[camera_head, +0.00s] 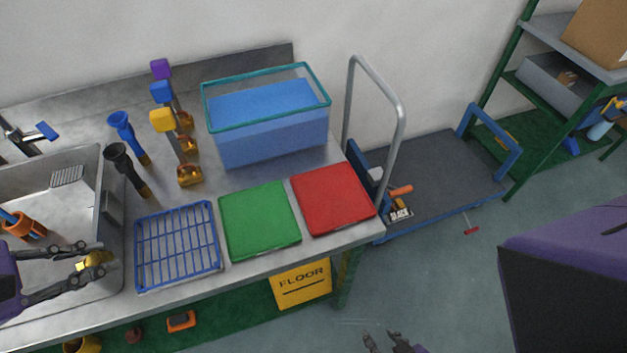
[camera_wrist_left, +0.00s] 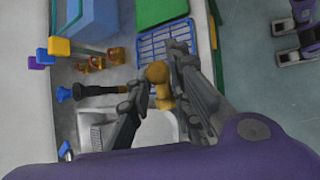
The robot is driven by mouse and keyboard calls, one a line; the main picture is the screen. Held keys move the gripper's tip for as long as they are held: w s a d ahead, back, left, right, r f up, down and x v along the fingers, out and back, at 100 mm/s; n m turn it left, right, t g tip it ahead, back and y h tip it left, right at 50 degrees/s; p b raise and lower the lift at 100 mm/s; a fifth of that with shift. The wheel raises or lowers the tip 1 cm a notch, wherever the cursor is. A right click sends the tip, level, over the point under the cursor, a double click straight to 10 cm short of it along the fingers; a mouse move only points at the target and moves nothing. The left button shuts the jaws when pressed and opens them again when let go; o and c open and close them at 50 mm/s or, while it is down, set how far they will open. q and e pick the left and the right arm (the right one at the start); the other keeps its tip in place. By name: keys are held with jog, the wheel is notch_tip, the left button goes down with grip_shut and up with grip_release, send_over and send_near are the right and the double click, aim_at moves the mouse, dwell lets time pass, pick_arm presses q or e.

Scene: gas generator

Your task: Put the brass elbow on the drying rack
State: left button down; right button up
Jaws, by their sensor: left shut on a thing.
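The brass elbow (camera_head: 97,258) is between the fingertips of my left gripper (camera_head: 86,257), which is shut on it. It is held over the right side of the sink. In the left wrist view the brass elbow (camera_wrist_left: 159,84) shows between the two dark fingers, with the rack beyond it. The drying rack, a blue wire grid (camera_head: 178,245), lies on the steel counter just right of the sink and is empty. My right gripper (camera_head: 388,341) is at the bottom edge of the head view, partly cut off, its fingers apart and empty.
A green mat (camera_head: 259,220) and a red mat (camera_head: 333,198) lie right of the rack. A blue tub (camera_head: 268,122) stands behind them. Several coloured-top tools and two funnel-topped pieces, one blue (camera_head: 128,137), stand behind the rack. The sink's raised rim (camera_head: 113,215) lies between gripper and rack.

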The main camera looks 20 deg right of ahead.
pick_arm(q)
jog(key=w+d+f, duration=0.2)
jog(key=w, duration=0.1)
jog(key=w+d+f, duration=0.2)
jog(key=d+f, duration=0.1)
jog(key=w+d+f, duration=0.2)
jog(key=w+f, duration=0.1)
jog(key=shift+w+d+f+p, duration=0.15)
jog(key=shift+w+p, duration=0.15)
jog(key=shift+p, duration=0.1)
jog(key=shift+w+d+f, duration=0.15)
jog(key=shift+f, duration=1.7)
jog(key=shift+f, duration=0.1)
jog(key=shift+f, duration=0.15)
jog(key=c, duration=1.6)
grip_release()
